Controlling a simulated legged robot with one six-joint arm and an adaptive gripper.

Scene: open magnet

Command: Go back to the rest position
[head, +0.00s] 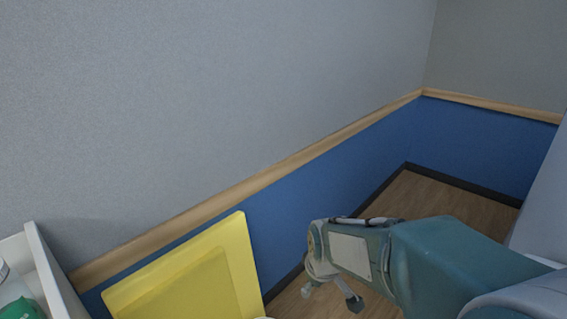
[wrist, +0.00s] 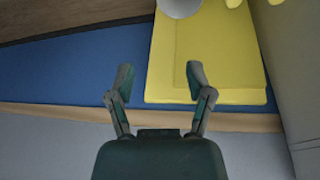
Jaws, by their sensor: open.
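My gripper (head: 331,295) is at the lower middle of the head view, at the end of my teal arm. In the wrist view my gripper (wrist: 157,80) has its two fingers spread apart, with nothing between them. It is in front of the blue and grey wall, to the right of a yellow panel (head: 228,262) in the head view. The yellow panel also shows in the wrist view (wrist: 248,60), beyond the right finger. A round whitish object (wrist: 179,7) shows partly at the top edge of the wrist view, apart from the fingers.
A white shelf or cart (head: 52,268) with a green item (head: 22,310) stands at the lower left. The blue wall (head: 330,185) has a wooden rail (head: 290,165). Bare wooden floor (head: 430,200) shows beyond my arm, toward the corner.

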